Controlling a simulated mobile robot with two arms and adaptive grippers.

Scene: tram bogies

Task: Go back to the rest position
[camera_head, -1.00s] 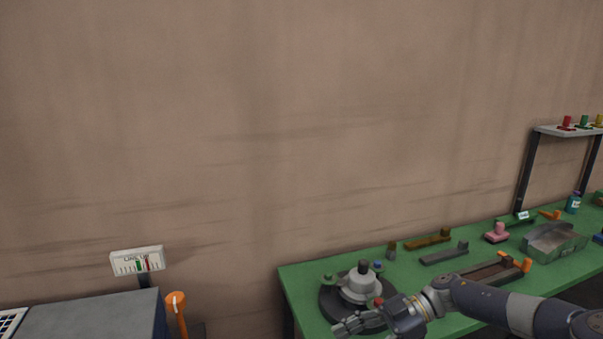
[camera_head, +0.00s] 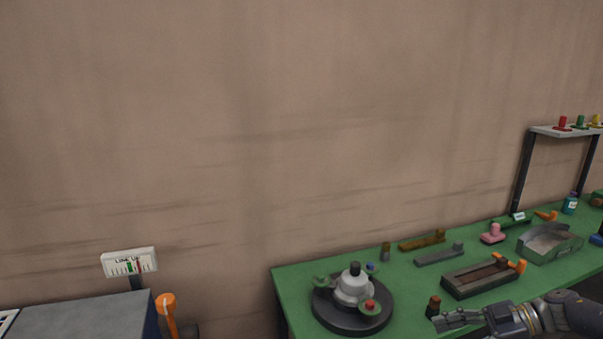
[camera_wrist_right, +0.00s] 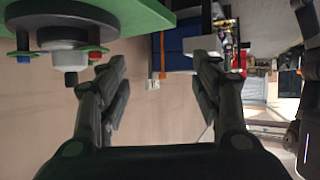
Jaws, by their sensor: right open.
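My right gripper (camera_head: 461,319) is at the lower right in the head view, over the front part of the green table (camera_head: 296,283). In the right wrist view its two fingers (camera_wrist_right: 160,80) stand wide apart with nothing between them. A dark round turntable (camera_head: 331,318) with a light grey stepped hub (camera_head: 352,288) sits on the table's left end, left of the gripper and apart from it. The turntable also shows at the upper left of the right wrist view (camera_wrist_right: 62,15). My left gripper is in neither view.
A grey tray with a brown inside (camera_head: 455,286), a metal bin (camera_head: 529,251), a pink-topped piece (camera_head: 492,234) and a small dark cylinder (camera_head: 433,305) are on the table.

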